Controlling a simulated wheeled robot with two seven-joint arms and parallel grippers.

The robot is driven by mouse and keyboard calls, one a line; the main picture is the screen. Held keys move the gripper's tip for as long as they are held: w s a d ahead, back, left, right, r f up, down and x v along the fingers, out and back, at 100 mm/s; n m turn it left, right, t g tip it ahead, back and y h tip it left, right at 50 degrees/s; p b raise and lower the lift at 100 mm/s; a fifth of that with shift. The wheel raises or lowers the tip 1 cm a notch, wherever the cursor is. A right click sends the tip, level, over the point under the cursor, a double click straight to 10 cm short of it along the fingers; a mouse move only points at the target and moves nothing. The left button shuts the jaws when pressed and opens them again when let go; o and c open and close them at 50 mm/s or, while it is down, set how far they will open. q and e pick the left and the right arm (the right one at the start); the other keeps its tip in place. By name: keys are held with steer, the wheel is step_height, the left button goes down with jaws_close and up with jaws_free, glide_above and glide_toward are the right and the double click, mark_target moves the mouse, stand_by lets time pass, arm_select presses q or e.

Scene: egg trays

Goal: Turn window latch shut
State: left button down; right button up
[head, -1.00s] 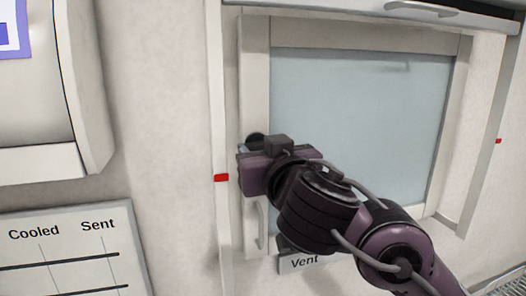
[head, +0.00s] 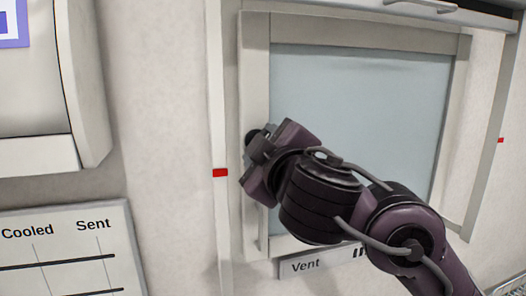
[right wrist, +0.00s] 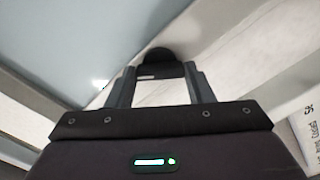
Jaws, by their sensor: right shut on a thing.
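The window (head: 360,100) has a pale blue-grey pane in a light frame and fills the middle of the head view. The latch (head: 252,136) is a dark round piece on the left side of the frame, mostly hidden by my right gripper. My right gripper (head: 262,148) is at the latch, its body tilted. In the right wrist view the dark latch (right wrist: 160,56) sits between the two fingertips (right wrist: 160,80), and the gripper is shut on it. My left gripper is in neither view.
A sign reading "Vent" (head: 306,264) is below the window. A white post with a red mark (head: 220,173) stands left of the frame. A board marked "Cooled" and "Sent" (head: 60,245) is at lower left, under a white cabinet (head: 40,150).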

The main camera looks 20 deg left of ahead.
steer(key=shift+n+b, duration=0.95)
steer(key=shift+n, duration=2.75)
steer(key=o, duration=1)
steer(key=shift+s, duration=0.1)
